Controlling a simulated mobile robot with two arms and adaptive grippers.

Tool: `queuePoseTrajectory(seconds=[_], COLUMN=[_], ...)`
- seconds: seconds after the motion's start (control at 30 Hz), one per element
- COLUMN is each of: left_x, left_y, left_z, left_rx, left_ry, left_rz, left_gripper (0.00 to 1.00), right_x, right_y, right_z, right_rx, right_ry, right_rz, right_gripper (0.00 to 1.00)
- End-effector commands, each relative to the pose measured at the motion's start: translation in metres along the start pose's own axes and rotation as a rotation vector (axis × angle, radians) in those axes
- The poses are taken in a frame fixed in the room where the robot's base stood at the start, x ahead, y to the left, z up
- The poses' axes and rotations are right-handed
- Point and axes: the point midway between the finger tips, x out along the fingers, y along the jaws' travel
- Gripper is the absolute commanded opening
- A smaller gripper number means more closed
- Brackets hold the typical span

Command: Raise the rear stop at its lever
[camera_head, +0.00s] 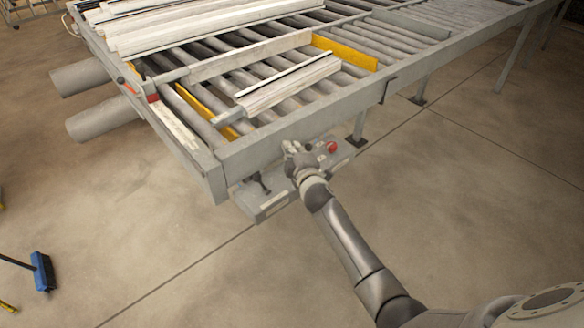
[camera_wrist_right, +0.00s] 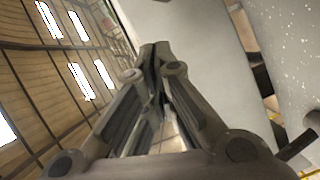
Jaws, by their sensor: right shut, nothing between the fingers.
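My right gripper (camera_head: 290,148) is at the front edge of the roller bench, above the grey control box; its fingers are shut and empty. In the right wrist view the closed fingertips (camera_wrist_right: 155,52) point at a plain grey surface (camera_wrist_right: 195,60). The control box (camera_head: 275,203) hangs below the bench edge, with a dark lever (camera_head: 262,184) left of my gripper and a red button (camera_head: 332,147) right of it. My gripper hides part of the box between them. A yellow plate (camera_head: 345,53) stands across the rollers behind; I cannot tell whether it is the rear stop.
The roller bench (camera_head: 270,142) carries a short profile (camera_head: 290,85) and several long profiles (camera_head: 190,25). A second yellow plate (camera_head: 207,110) and a red-tipped handle (camera_head: 127,85) are at its left.

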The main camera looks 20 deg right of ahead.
Motion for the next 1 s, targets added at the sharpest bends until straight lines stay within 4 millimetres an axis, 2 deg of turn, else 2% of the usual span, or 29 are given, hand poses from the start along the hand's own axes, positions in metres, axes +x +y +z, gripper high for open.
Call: queuePoseTrajectory(seconds=[0.03, 0.3, 0.37, 0.63, 0.8, 1.0], left_x=[-0.005, -0.001, 0.000, 0.006, 0.009, 0.010], left_y=[-0.001, -0.022, -0.021, 0.008, 0.000, -0.006], left_z=[0.000, 0.008, 0.008, -0.003, -0.001, 0.002], left_rx=[0.000, 0.008, 0.007, -0.001, 0.002, 0.003], left_ry=[0.000, -0.012, -0.011, 0.005, 0.003, 0.000], left_rz=[-0.001, -0.026, -0.024, 0.009, 0.001, -0.008], left_gripper=[0.40, 0.40, 0.40, 0.40, 0.40, 0.40], right_x=[0.001, -0.024, -0.030, -0.070, -0.089, -0.098], right_y=[0.006, 0.005, 0.005, 0.007, 0.009, 0.011], right_z=[-0.002, -0.001, 0.000, 0.000, 0.000, -0.001], right_rx=[0.000, -0.002, -0.001, -0.001, 0.000, -0.001], right_ry=[0.001, 0.001, 0.000, 0.002, 0.001, 0.002], right_rz=[0.001, 0.001, 0.001, 0.001, 0.000, 0.001], right_gripper=[0.00, 0.00, 0.00, 0.00, 0.00, 0.00])
